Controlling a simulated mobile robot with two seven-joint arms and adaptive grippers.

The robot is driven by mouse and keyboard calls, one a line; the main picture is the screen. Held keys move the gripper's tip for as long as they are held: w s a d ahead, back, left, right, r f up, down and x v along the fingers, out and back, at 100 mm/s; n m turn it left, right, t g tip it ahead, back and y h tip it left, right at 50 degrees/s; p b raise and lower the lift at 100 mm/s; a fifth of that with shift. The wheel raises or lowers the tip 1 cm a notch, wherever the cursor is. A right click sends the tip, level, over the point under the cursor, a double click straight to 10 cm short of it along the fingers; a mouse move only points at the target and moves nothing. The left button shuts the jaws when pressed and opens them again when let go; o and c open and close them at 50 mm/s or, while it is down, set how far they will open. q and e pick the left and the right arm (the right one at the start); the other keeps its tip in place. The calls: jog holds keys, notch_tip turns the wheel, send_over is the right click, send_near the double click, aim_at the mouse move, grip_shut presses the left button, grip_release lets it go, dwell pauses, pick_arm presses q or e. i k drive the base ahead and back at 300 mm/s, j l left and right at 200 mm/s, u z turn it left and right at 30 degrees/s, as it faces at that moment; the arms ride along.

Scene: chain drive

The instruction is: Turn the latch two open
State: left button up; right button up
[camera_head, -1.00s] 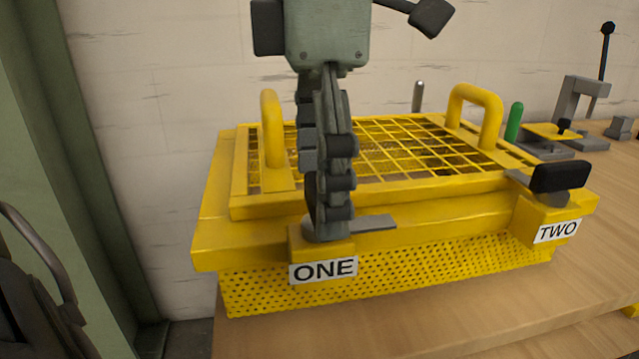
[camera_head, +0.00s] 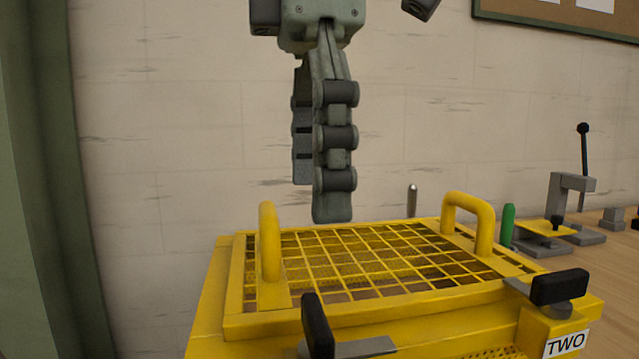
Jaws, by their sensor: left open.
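Latch two (camera_head: 558,289) has a black knob on a grey plate. It sits at the front right corner of the yellow box, above a white label reading TWO (camera_head: 567,343). Latch one (camera_head: 318,327), with a black knob and a grey metal tongue, is at the front left near the picture's bottom edge. The yellow mesh cover (camera_head: 375,262) lies on the box between them. My left gripper (camera_head: 318,200) hangs fingers down above the left part of the cover, clear of both latches. It is open and empty. My right gripper is not in view.
Two yellow handles stand up from the cover, left (camera_head: 269,243) and right (camera_head: 470,222). A green peg (camera_head: 507,225) and a grey pin (camera_head: 412,201) stand behind the box. A grey clamp fixture (camera_head: 565,210) stands at the right.

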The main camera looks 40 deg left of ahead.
aim_at(552, 293)
jog(key=k+j, duration=0.75)
jog(key=j, duration=0.25)
